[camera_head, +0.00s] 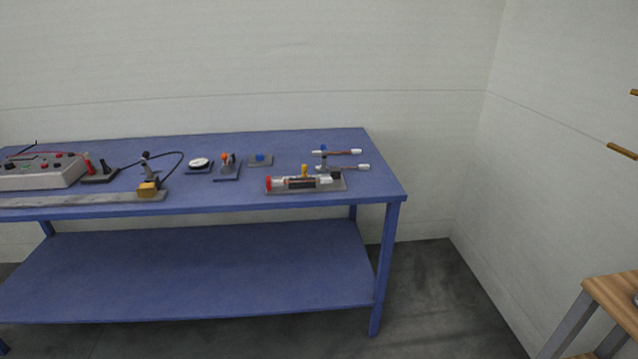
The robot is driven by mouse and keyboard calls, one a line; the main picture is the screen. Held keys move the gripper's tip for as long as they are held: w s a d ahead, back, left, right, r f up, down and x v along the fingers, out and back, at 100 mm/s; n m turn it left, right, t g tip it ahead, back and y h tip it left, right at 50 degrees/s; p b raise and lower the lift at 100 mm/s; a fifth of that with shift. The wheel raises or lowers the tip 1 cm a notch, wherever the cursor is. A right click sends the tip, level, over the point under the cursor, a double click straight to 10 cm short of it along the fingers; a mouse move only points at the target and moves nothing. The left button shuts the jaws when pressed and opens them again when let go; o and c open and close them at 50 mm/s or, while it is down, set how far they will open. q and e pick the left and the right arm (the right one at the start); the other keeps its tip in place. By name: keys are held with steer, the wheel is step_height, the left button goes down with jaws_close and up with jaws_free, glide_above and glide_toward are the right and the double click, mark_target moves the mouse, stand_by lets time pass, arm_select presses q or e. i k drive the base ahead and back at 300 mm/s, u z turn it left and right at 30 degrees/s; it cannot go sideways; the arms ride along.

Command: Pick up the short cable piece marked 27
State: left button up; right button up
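Two short cable pieces with white ends and a reddish-brown middle lie near the right end of the blue table. The farther cable piece (345,152) lies behind the nearer cable piece (352,167). Both lie roughly left to right, and their left parts are partly hidden by a small fixture. No number can be read on either, so I cannot tell which is marked 27. Neither of my grippers is in view.
The blue table (300,140) has a lower shelf (200,270). Small devices (228,165) and a grey instrument box (40,172) stand farther left. A wooden-topped table (615,292) is at lower right. Floor (430,300) between is clear.

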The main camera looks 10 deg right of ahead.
mark_target(322, 179)
steer(key=z, duration=0.7)
steer(key=i, duration=2.15)
steer(key=u, duration=1)
